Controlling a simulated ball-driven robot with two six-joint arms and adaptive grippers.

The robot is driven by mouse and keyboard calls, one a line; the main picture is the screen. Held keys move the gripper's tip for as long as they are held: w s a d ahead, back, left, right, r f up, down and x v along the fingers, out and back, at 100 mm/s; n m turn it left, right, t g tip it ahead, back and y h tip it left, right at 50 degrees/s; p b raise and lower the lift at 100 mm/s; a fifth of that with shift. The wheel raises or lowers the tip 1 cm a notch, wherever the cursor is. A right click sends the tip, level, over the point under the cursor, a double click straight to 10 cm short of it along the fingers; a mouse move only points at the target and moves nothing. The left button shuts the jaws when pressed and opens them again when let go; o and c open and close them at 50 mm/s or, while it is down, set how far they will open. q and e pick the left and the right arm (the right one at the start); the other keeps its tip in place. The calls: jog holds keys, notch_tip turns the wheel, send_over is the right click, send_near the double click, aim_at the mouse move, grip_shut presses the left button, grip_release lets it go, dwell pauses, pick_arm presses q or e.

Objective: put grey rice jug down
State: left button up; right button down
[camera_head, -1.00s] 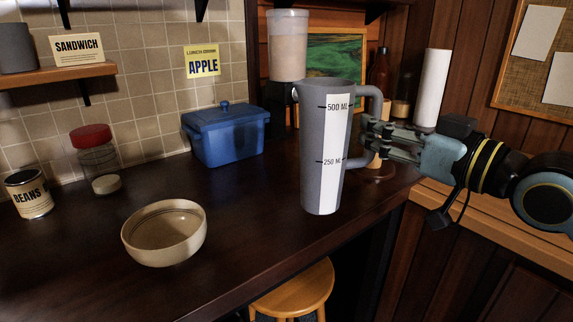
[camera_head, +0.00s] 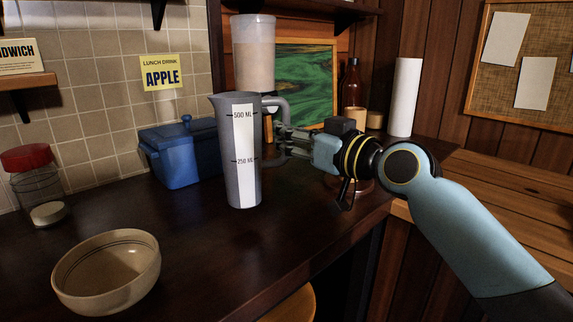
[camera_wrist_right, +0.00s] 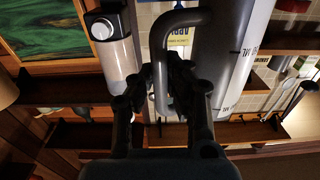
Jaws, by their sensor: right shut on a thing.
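The grey rice jug (camera_head: 229,160) is a tall measuring jug with a white strip marked 500 ML and 250 ML. It stands upright over the dark counter; I cannot tell whether its base touches the wood. My right gripper (camera_head: 284,139) comes from the right and is shut on the jug's handle (camera_head: 278,125). In the right wrist view the fingers (camera_wrist_right: 165,88) close on the grey handle (camera_wrist_right: 160,60), beside the jug body (camera_wrist_right: 222,50). My left gripper is not in view.
A blue lidded box (camera_head: 172,158) stands left of the jug. A beige bowl (camera_head: 108,272) sits at front left, with a red-lidded jar (camera_head: 32,182) behind it. A dispenser (camera_head: 253,65) and a bottle (camera_head: 351,88) stand behind. The counter (camera_head: 205,240) between bowl and jug is clear.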

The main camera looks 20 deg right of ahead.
aim_at(289, 158)
jog(key=shift+w+a+f, duration=0.15)
jog(key=shift+w, duration=0.05)
notch_tip(289, 158, down, 4)
jog(key=shift+r+b, duration=0.25)
jog(key=shift+b, duration=0.25)
jog(key=shift+f, duration=0.15)
jog(key=shift+f, duration=0.15)
jog(key=c, duration=1.4)
grip_release()
